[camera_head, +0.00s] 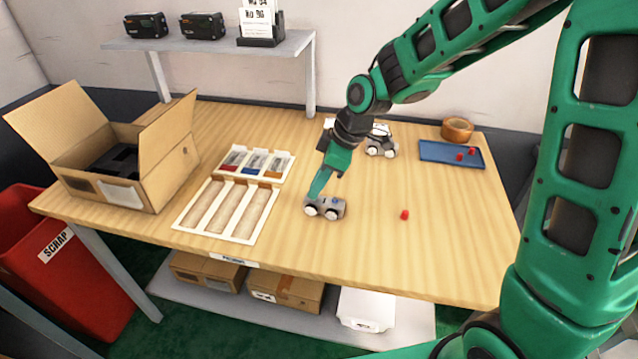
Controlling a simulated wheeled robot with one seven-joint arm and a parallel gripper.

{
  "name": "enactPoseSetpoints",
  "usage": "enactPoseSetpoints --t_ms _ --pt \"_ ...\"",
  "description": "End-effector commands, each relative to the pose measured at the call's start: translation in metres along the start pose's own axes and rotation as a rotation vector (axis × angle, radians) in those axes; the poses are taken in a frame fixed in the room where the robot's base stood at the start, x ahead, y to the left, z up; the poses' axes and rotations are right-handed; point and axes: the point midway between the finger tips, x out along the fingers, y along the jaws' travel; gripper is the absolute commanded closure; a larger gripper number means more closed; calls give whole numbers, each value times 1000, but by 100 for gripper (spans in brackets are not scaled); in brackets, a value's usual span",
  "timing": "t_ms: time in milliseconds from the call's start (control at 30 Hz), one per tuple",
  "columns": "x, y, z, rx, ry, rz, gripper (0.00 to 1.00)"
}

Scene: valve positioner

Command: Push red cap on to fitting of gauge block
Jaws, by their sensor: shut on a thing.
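The gauge block (336,209) is a small grey block with white round gauges on its front, standing on the table left of its middle near the front. My gripper (316,194) reaches down from behind and is shut on the block's upper left part. The fingers hide part of the block, and its fitting is too small to make out. A red cap (404,215) lies loose on the table to the right of the block. Two more red caps, one (460,156) left of the other (472,151), are in the blue tray (435,148) at the back right.
A white and grey device (380,142) with round gauges stands behind my gripper. A tape roll (457,129) is behind the tray. A slotted white tray (182,219), parts bins (287,164) and an open carton (160,185) fill the left. Table around the loose cap is clear.

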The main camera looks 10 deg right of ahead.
Motion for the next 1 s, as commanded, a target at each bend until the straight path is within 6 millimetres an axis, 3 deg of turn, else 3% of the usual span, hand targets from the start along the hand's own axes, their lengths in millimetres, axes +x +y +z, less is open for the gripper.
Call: enactPoseSetpoints --t_ms 33,100,167,567,1000 --pt "1 0 0 0 0 0 100" --pt "1 0 0 0 0 0 78" --pt "1 0 0 0 0 0 68" --pt "-7 1 0 0 1 2 68" --pt "-83 0 1 1 1 3 68"
